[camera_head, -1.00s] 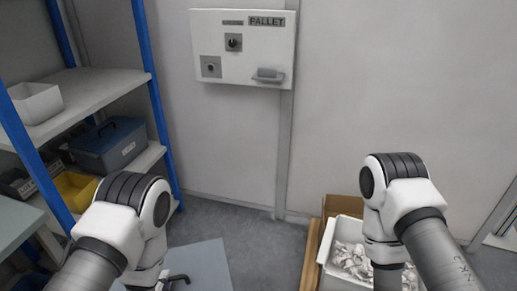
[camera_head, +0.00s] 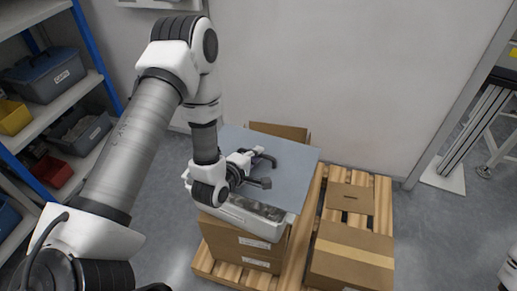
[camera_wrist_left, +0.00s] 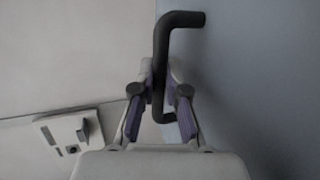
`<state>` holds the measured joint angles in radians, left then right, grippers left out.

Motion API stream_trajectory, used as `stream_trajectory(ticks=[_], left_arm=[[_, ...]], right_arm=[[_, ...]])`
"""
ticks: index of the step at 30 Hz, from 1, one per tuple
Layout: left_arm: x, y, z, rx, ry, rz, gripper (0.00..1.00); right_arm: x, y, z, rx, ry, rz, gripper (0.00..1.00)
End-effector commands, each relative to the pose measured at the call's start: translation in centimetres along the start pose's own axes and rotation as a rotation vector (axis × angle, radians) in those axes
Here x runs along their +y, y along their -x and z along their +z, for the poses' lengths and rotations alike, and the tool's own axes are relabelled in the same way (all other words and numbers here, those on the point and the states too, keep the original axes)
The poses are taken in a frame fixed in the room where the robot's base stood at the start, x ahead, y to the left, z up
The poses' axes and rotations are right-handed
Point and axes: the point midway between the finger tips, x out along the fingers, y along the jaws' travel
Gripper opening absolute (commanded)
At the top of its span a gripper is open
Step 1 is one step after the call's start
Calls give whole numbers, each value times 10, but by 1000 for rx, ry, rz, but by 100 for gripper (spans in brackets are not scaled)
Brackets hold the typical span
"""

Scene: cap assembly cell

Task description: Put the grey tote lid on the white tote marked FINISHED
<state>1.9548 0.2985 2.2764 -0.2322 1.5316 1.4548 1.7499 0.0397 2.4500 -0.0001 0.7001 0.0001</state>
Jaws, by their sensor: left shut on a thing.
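The grey tote lid (camera_head: 292,172) is a flat sheet with a black bar handle (camera_head: 267,158). My left gripper (camera_head: 248,168) is shut on this handle, and its fingers (camera_wrist_left: 160,88) pinch the black bar in the left wrist view. The lid (camera_wrist_left: 265,90) fills the right of that view. A white tote (camera_head: 232,212) stands under the lid in the head view. The lid covers most of it, and its pale contents show in a gap at the front. The lid overhangs the tote at the right; I cannot tell whether they touch. No FINISHED marking is readable. My right gripper is not in view.
The tote stands on cardboard boxes (camera_head: 238,250) on a wooden pallet (camera_head: 382,207). Another carton (camera_head: 350,255) lies to the right, and an open carton flap (camera_head: 280,131) shows behind the lid. Shelving (camera_head: 65,95) stands at the left. Clear floor lies right of the pallet.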

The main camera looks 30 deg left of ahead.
Motion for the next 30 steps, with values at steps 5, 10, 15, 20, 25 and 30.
stream_trajectory(ticks=[5,10,15,20,25,30], left_arm=[[16,4,-29,-43,-21,-3,0],[17,4,-32,-60,-36,-9,0],[3,0,-33,-59,-35,-9,0],[-16,-7,-34,-59,-35,-10,0],[-34,-14,-36,-58,-35,-8,0],[-50,-19,-37,-58,-34,-9,0]], right_arm=[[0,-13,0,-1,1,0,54],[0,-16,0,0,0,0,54],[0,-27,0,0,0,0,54],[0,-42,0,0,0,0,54],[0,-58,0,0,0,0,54],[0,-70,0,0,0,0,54]])
